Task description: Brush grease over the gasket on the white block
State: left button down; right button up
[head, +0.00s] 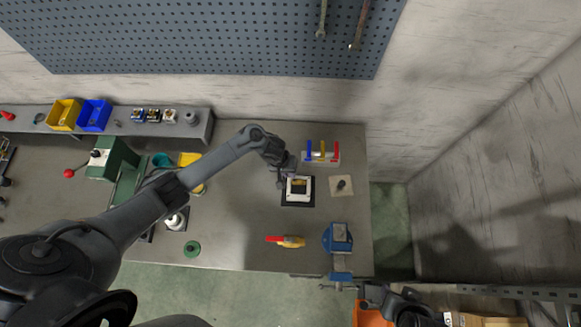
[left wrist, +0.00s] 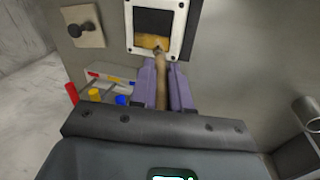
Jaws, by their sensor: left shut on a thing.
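The white block (head: 306,198) sits on a black mat (head: 288,204) near the table's middle. In the left wrist view the white block (left wrist: 131,22) has a dark square opening (left wrist: 152,20) with an amber strip along its near edge. My left gripper (head: 287,174) is at the block's upper left edge in the head view. Its purple fingers (left wrist: 163,85) are shut on the brush's tan handle (left wrist: 161,88). The brush tip meets the amber strip; I cannot tell bristles from gasket there. My right gripper's fingers cannot be seen.
A rack with blue, yellow and red handles (head: 322,157) stands just behind the block. A beige plate with a dark knob (head: 342,185) is to its right. A blue vise (head: 339,238) and a red and yellow tool (head: 286,240) lie in front. The table left of the tool is partly clear.

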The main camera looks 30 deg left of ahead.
pick_arm(q)
jog(key=shift+s+a, duration=0.25)
jog(key=shift+a, duration=0.1)
jog(key=shift+s, duration=0.1)
jog(key=shift+s+d, duration=0.25)
jog(key=shift+s, duration=0.1)
jog(key=shift+s+d, duration=0.1)
jog(key=shift+s, duration=0.05)
jog(key=shift+d, duration=0.75)
jog(key=shift+w+d, duration=0.4)
jog(key=shift+d, duration=0.2)
